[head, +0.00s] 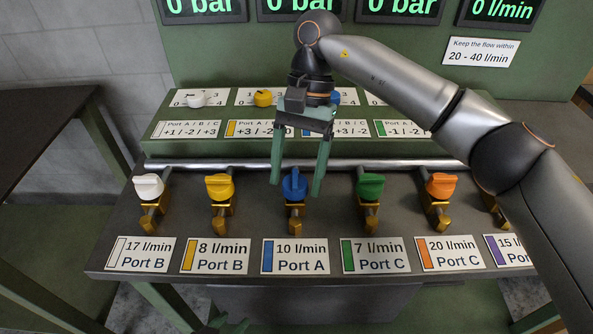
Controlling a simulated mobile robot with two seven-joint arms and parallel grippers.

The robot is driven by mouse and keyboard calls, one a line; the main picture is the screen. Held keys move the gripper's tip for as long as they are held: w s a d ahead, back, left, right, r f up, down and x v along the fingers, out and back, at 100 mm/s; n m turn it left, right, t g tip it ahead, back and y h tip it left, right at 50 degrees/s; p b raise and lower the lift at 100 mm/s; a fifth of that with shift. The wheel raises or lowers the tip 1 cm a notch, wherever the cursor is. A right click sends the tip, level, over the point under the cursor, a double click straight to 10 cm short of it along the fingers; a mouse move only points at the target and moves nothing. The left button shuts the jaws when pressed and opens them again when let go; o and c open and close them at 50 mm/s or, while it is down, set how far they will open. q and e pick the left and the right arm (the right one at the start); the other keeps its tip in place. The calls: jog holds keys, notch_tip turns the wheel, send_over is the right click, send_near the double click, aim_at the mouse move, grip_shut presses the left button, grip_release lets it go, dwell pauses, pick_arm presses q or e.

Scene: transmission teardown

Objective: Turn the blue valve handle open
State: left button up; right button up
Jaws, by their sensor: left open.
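The blue valve handle (294,184) sits on its brass valve in the middle of the row, above the label "10 l/min Port A" (295,256). Whether the fingertips reach the handle's height is hard to tell. My left gripper (228,326) shows only in part at the bottom edge, below the bench, open and far from the handle.
White (149,186), yellow (219,187), green (370,187) and orange (440,186) handles stand on the same bench. A horizontal pipe (240,164) runs behind them. Smaller knobs sit on the raised panel behind, partly hidden by my right arm. The displays (299,8) read zero.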

jog(key=shift+o, duration=0.6)
jog(key=p+v, duration=0.3)
jog(key=v, duration=0.9)
jog(key=shift+r+p, duration=0.25)
jog(key=shift+p, duration=0.1)
jog(key=shift+f, duration=0.1)
